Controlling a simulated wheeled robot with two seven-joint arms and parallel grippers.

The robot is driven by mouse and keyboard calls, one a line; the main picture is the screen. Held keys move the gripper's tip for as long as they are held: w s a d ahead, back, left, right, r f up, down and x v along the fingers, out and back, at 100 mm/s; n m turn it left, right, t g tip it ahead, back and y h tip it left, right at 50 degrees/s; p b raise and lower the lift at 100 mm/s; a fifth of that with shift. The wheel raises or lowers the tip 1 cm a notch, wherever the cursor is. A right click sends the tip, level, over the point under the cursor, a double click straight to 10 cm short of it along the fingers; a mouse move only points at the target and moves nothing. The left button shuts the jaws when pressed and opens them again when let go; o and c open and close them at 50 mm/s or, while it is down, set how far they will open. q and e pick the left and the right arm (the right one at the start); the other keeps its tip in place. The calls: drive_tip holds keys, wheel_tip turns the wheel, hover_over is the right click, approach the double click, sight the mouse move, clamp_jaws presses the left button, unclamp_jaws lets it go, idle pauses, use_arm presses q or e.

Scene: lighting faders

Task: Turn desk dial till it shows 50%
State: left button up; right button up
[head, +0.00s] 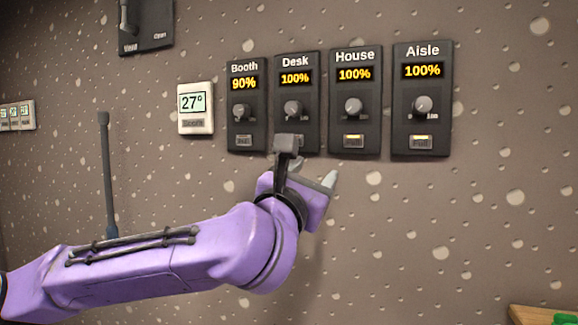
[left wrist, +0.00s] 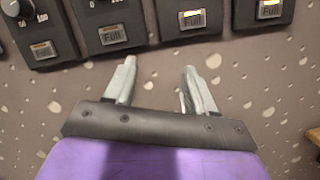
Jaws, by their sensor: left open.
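The Desk dial (head: 293,108) is a round grey knob on a dark wall panel, the second from the left in the head view. Its display (head: 295,79) reads 100%. My left gripper (head: 318,172) is below the panels, with its wrist mount in front of the Desk panel's lower edge. In the left wrist view the two fingers of my left gripper (left wrist: 158,72) are spread and empty, pointing up toward the panels' lower edges. The Desk panel's Full button (left wrist: 112,35) shows there; its knob is out of that frame. My right gripper is not in view.
Beside it are the Booth panel (head: 246,121) reading 90%, the House panel (head: 354,122) and the Aisle panel (head: 422,122), both at 100%. A thermostat (head: 195,108) showing 27° hangs at the left. A thin dark microphone (head: 106,175) stands at the left. The wall below the panels is bare.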

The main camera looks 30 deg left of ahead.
sight(291, 109)
use_arm(q)
drive_tip(key=s+a+r+n+t+y, duration=0.1)
drive_tip(key=s+a+r+n+y, duration=0.1)
drive_tip(key=s+a+r+n, duration=0.5)
drive_tip(key=w+r+p, duration=0.1)
drive_tip(key=w, duration=0.2)
drive_tip(key=w+r+m+p, duration=0.1)
drive_tip(key=w+p, duration=0.1)
drive_tip(key=w, duration=0.1)
drive_tip(key=w+r+m+p, duration=0.1)
drive_tip(key=w+r, duration=0.1)
drive_tip(key=w, duration=0.1)
drive_tip(key=shift+w+d+p, duration=0.15)
drive_tip(key=shift+w+p, duration=0.15)
drive_tip(key=shift+w+h, duration=0.3)
clamp_jaws()
